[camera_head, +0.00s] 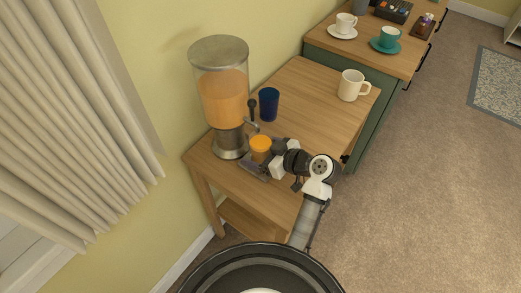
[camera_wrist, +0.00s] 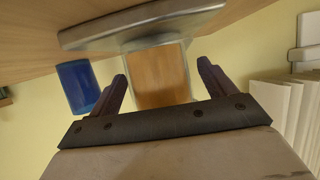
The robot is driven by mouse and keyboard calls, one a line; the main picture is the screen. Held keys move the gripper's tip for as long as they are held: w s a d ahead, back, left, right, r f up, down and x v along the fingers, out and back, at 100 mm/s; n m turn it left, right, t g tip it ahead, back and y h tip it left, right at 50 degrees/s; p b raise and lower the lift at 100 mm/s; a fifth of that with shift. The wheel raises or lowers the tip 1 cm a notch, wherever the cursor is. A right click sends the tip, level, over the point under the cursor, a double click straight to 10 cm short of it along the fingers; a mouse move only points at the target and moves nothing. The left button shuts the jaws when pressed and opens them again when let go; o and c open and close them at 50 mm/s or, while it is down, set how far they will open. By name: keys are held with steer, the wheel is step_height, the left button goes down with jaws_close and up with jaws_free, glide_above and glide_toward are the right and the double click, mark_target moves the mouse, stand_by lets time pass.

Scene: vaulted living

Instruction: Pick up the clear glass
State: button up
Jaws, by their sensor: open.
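A small clear glass (camera_head: 261,144) with orange contents stands on the wooden table at the foot of the drink dispenser. My gripper (camera_head: 259,164) is low over the table, close to the glass on its near side, and hides its lower part. In the wrist view, which is upside down, an orange-filled clear shape, apparently the glass (camera_wrist: 162,78), shows between my two open fingers (camera_wrist: 162,80). I cannot tell whether the fingers reach around it or are still short of it. Nothing is visibly gripped.
The tall dispenser (camera_head: 222,98) with orange liquid stands just behind the glass; its metal base shows in the wrist view (camera_wrist: 140,24). A dark blue cup (camera_head: 269,104) stands close to the right, and a cream mug (camera_head: 351,86) farther right. The table (camera_head: 312,98) between them is clear.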

steer(key=c, duration=1.4)
steer(key=shift+c, duration=0.2)
steer(key=shift+r, duration=0.1)
steer(key=shift+r+b, duration=0.35)
steer(key=shift+r, duration=0.1)
steer(key=shift+s+d+r, duration=0.1)
steer(key=shift+d+r, duration=0.1)
steer(key=shift+d, duration=0.05)
steer(key=s+d+b, duration=0.1)
steer(key=s+d, duration=0.2)
steer(key=d, duration=0.1)
steer(key=s+d+b, duration=0.1)
steer(key=s+d, duration=0.2)
steer(key=d, duration=0.1)
steer(key=s+d+b, duration=0.1)
steer(key=s+d, duration=0.2)
steer(key=d, duration=0.1)
steer(key=shift+d+b, duration=0.15)
steer(key=shift+b, duration=0.2)
steer(key=r+p, duration=0.1)
steer(key=p, duration=0.2)
steer(key=shift+d, duration=0.15)
steer(key=s+d+p, duration=0.1)
steer(key=p, duration=0.1)
steer(key=shift+f+p, duration=0.15)
steer(key=shift+p, duration=0.25)
steer(key=shift+s+d+f+p, duration=0.2)
steer(key=shift+d+f+p, duration=0.1)
steer(key=shift+p, duration=0.15)
